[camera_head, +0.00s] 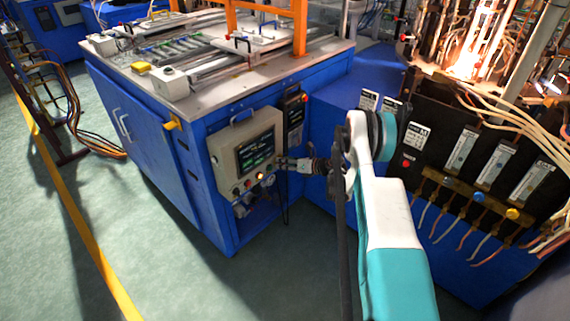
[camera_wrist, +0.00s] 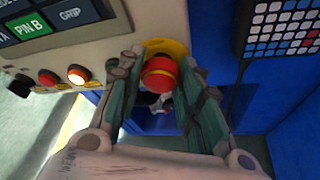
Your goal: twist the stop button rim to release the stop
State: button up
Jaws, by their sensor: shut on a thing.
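The red stop button (camera_wrist: 158,74) sits on a yellow round backing (camera_wrist: 170,47) at the lower right corner of the beige control panel (camera_head: 246,137). My gripper (camera_wrist: 160,70) reaches the panel from below in the wrist view, with one finger on each side of the button's red rim. It is shut on that rim. In the head view my gripper (camera_head: 283,163) meets the panel's right edge, and the fingers hide the button there.
A lit button (camera_wrist: 78,74) and a red button (camera_wrist: 47,77) sit left of my gripper, below the panel's screen (camera_head: 255,148). A dark keypad box (camera_wrist: 282,30) hangs on the blue cabinet to the right. A black rack (camera_head: 470,165) with cables stands further right.

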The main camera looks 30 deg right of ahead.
dwell(0.4)
jog(key=o, duration=0.8)
jog(key=shift+s+d, duration=0.1)
jog(key=v, duration=1.1)
jog(key=shift+s+d+r, duration=0.2)
jog(key=shift+s, duration=0.05)
